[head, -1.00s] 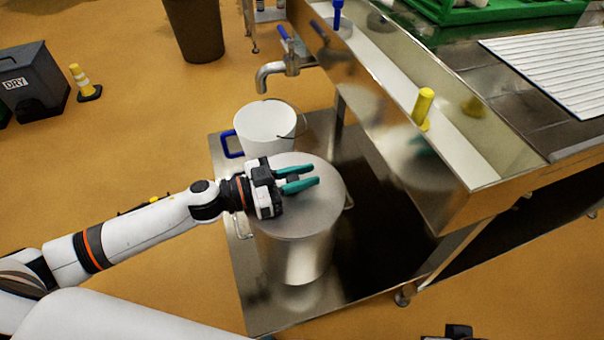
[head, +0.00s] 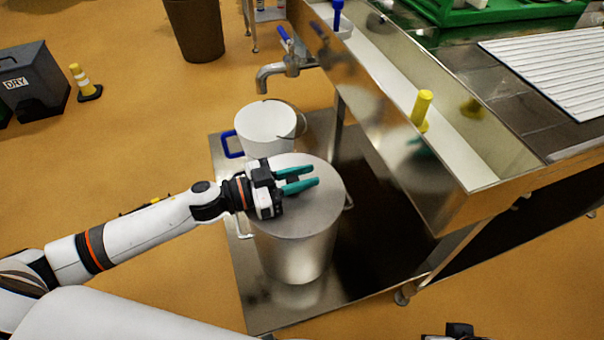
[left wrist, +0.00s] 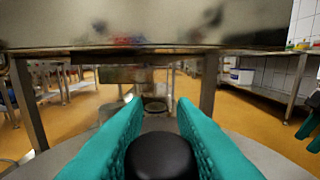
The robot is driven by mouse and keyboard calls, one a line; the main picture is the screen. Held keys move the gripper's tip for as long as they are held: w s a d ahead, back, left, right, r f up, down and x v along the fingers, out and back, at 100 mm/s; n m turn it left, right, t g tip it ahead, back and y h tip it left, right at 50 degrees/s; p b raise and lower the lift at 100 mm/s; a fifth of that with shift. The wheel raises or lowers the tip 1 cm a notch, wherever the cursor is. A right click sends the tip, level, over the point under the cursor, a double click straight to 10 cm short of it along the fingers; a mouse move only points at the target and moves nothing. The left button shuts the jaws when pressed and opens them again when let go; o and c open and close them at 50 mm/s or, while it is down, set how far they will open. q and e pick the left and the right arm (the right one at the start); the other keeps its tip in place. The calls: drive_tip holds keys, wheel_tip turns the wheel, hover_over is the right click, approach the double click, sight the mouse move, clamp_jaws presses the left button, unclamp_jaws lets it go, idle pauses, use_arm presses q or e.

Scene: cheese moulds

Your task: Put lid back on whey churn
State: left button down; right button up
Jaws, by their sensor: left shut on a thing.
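The whey churn (head: 297,258) is a large steel can standing upright on a metal base plate under the sink's edge. Its flat grey round lid (head: 318,215) lies level over the churn's mouth and looks in line with its rim; I cannot tell whether a small gap is left. My left gripper (head: 298,181) is low over the lid, its teal fingers shut on the lid's black knob (left wrist: 166,157), which shows between them in the left wrist view. Teal finger parts of my right gripper (left wrist: 309,130) show at the right edge there; their opening is unclear.
A white bucket (head: 265,122) with a blue handle stands just behind the churn, below a tap (head: 275,70). The steel sink bench (head: 440,185) rises close on the right.

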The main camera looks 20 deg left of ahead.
idle(0.4)
use_arm(q)
drive_tip(key=c, duration=0.6)
unclamp_jaws()
drive_tip(key=shift+c, duration=0.2)
drive_tip(key=shift+r, duration=0.15)
